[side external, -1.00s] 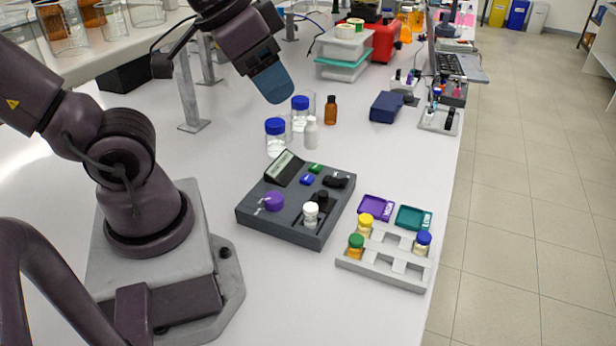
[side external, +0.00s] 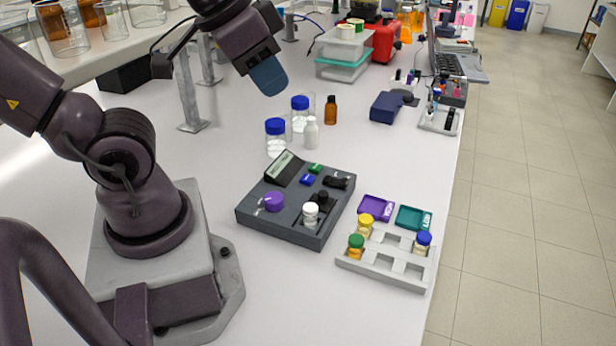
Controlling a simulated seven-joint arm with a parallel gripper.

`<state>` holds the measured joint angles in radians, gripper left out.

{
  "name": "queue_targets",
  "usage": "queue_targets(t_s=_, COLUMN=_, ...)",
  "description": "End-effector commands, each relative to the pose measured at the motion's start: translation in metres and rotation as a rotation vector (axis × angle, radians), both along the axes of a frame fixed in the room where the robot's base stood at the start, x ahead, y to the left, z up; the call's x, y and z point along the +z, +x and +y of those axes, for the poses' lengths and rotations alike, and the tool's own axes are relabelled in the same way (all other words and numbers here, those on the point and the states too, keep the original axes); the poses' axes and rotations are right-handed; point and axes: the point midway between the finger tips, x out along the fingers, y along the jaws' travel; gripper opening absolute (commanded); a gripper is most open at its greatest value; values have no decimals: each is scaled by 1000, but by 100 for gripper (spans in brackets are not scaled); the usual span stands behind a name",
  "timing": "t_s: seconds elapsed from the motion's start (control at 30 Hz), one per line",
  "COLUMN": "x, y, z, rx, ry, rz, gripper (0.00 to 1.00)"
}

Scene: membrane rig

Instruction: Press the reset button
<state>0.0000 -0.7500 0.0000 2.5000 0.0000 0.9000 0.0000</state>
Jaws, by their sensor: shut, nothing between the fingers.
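The dark grey rig (side external: 275,223) sits on the white table in front of my arm. On its top are a small display (side external: 284,168), a green button (side external: 315,168), a blue button (side external: 307,180), a purple knob-like part (side external: 273,202), a white-capped vial (side external: 311,214) and black parts (side external: 337,182). I cannot read which button is the reset button. My gripper (side external: 270,78) is high above the table, beyond the rig and apart from it. Its blue fingers are together and hold nothing.
Blue-capped jars (side external: 276,138), a white bottle (side external: 311,132) and a brown bottle (side external: 331,110) stand between gripper and rig. A grey vial rack (side external: 383,268), a purple tray (side external: 377,207) and a teal tray (side external: 413,218) lie right of the rig. A dark blue box (side external: 386,107) stands farther back.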

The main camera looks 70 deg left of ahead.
Motion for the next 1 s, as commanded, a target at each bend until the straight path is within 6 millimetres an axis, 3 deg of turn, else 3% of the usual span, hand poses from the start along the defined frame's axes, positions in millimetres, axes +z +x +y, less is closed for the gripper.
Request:
queue_targets(t_s=0.87, x=0, y=0, z=0, rx=1, ry=0, rz=0, gripper=0)
queue_targets(t_s=1.0, x=-5, y=1, z=8, rx=43, ry=0, rz=25, gripper=0)
